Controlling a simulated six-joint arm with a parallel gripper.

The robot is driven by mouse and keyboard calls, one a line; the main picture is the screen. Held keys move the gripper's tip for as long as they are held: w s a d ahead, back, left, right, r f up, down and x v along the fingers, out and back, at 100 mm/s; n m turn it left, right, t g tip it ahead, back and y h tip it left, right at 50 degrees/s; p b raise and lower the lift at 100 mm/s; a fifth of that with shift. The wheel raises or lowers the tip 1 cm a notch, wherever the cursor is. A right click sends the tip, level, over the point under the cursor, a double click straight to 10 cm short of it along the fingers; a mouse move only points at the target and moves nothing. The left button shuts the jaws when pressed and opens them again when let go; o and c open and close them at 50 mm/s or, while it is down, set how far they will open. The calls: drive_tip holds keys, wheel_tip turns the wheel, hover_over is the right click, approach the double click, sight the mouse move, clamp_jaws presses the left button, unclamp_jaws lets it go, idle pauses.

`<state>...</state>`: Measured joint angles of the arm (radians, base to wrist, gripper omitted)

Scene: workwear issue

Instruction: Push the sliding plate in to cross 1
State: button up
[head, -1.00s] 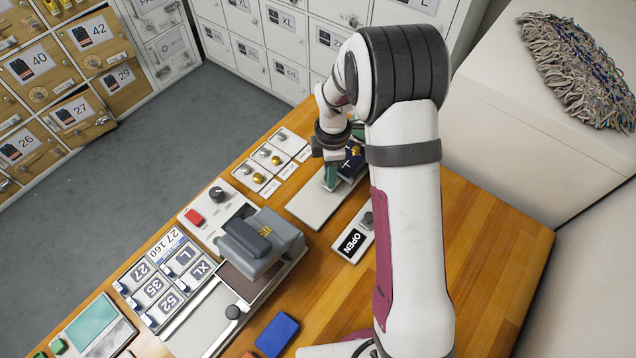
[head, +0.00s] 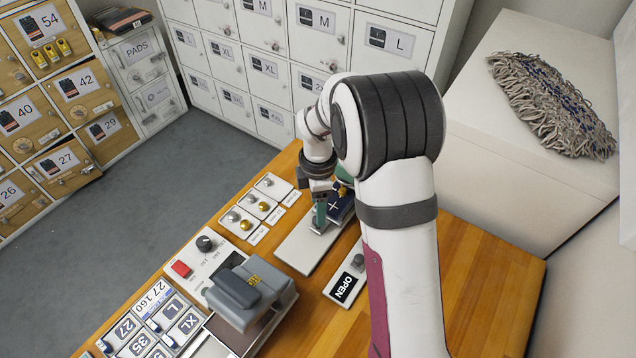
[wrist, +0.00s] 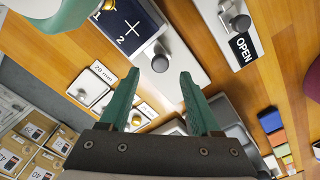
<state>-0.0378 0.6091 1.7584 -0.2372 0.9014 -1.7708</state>
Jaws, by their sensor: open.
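The sliding plate is a light grey plate (head: 300,248) lying on the wooden counter, with a round metal knob (wrist: 160,59) near one end. A navy panel (head: 342,203) lies at that end; in the wrist view it shows a white cross and the numerals 1 and 2 (wrist: 132,28). My gripper (head: 320,222) is down at the knob end of the plate, beside the navy panel. In the wrist view my gripper (wrist: 161,80) is open, with the knob just beyond its two green fingers. Whether a finger touches the knob, I cannot tell.
An OPEN sign plate (head: 346,286) with its own knob lies to the right of the sliding plate. Several small knob plates (head: 262,206) lie to its left. A grey clamp-like device (head: 250,290) stands in front. Bare counter (head: 490,275) lies right of my arm.

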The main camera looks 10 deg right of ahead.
wheel_tip(320, 180, up, 12)
drive_tip(key=shift+f, duration=0.2)
drive_tip(key=s+a+r+m+y, duration=0.1)
drive_tip(key=s+a+m, duration=0.1)
drive_tip(key=s+m, duration=2.1)
drive_tip(key=s, duration=0.5)
drive_tip(key=shift+s+r+m+y, duration=0.25)
drive_tip(key=shift+r+m+y, duration=0.05)
drive_tip(key=shift+r+y, duration=0.1)
